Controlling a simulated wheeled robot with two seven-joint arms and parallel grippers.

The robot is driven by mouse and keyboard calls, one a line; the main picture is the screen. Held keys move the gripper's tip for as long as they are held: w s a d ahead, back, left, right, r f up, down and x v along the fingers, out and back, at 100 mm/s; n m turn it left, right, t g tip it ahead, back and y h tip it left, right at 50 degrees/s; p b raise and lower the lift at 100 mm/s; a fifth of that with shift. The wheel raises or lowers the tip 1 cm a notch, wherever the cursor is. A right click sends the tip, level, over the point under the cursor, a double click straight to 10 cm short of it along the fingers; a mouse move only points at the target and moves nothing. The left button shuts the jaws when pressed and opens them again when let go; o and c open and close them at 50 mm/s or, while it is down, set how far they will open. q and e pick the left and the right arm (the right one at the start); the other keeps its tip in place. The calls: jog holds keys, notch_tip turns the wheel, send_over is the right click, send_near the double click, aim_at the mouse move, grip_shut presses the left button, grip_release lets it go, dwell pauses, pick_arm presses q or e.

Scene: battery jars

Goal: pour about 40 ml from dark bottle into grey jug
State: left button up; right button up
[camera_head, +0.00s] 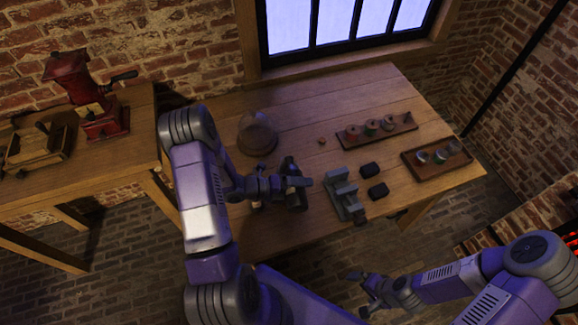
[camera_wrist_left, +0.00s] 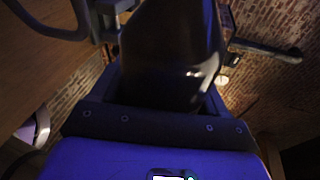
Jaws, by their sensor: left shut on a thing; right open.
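My left gripper (camera_head: 290,184) is shut on the dark bottle (camera_head: 291,167) above the front part of the table, left of the grey stand. In the left wrist view the dark glossy bottle (camera_wrist_left: 170,50) fills the middle, between the fingers. Its mouth and liquid level cannot be made out. The grey jug is not clearly identifiable. A dark shape (camera_head: 297,201) sits just below the left gripper, partly covered by it. A grey curved loop (camera_wrist_left: 55,35) shows at the upper left of the wrist view. My right gripper (camera_head: 370,292) is open and empty, off the table's front edge.
On the wooden table (camera_head: 300,100) are a glass dome or jar (camera_head: 257,135), a small cork-like piece (camera_head: 321,140), a grey stand (camera_head: 343,190), two black blocks (camera_head: 369,170), a spool tray (camera_head: 352,143) and a tray (camera_head: 430,173) of small pieces. A red grinder (camera_head: 85,95) stands on the left bench.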

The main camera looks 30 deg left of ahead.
pick_arm(q)
jog(key=shift+w+a+r+n+g+h+p, duration=0.1)
jog(key=shift+r+n+g+h+p, duration=0.2)
jog(key=shift+r+n+p, duration=1)
jog(key=shift+f+m+p, duration=0.4)
jog(key=shift+s, duration=0.2)
jog(key=shift+n+p, duration=0.3)
jog(key=shift+p, duration=0.05)
dwell(1.6)
jog(key=f+b, duration=0.1)
jog(key=m+b, duration=0.1)
jog(key=b, duration=0.1)
jog(key=f+m+b, duration=0.1)
jog(key=b, duration=0.1)
jog(key=shift+s+d+f, duration=0.3)
jog(key=shift+d, duration=0.05)
jog(key=shift+r+m+t+y, duration=0.2)
jog(key=shift+m+t+y, duration=0.2)
jog(key=shift+r, duration=0.2)
